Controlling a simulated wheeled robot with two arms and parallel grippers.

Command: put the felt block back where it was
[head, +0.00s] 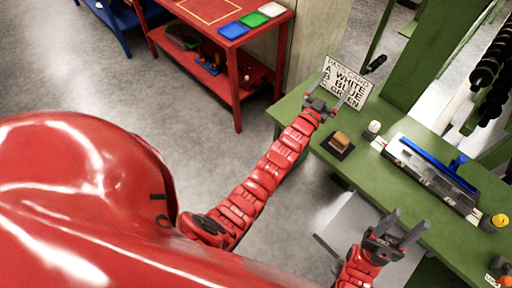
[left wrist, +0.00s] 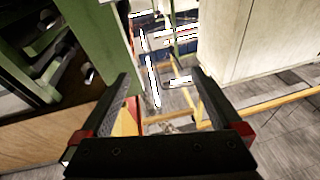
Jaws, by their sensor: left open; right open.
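A small tan-brown block (head: 341,138), which looks like the felt block, sits on a dark square pad (head: 333,150) near the left end of the green bench (head: 388,178). My left gripper (head: 327,93) is open and empty, just beyond the block in the head view, in front of the sign card. My right gripper (head: 411,222) is open and empty near the bench's front edge, well apart from the block. The left wrist view shows my open left fingers (left wrist: 160,88) with nothing between them; the block is not in that view.
A sign card (head: 345,82) stands at the bench's back left. A white cup (head: 373,128) and a silver tray with a blue-handled tool (head: 432,172) lie right of the block. A red table (head: 222,32) holds blue, green and white squares. Grey floor is clear between.

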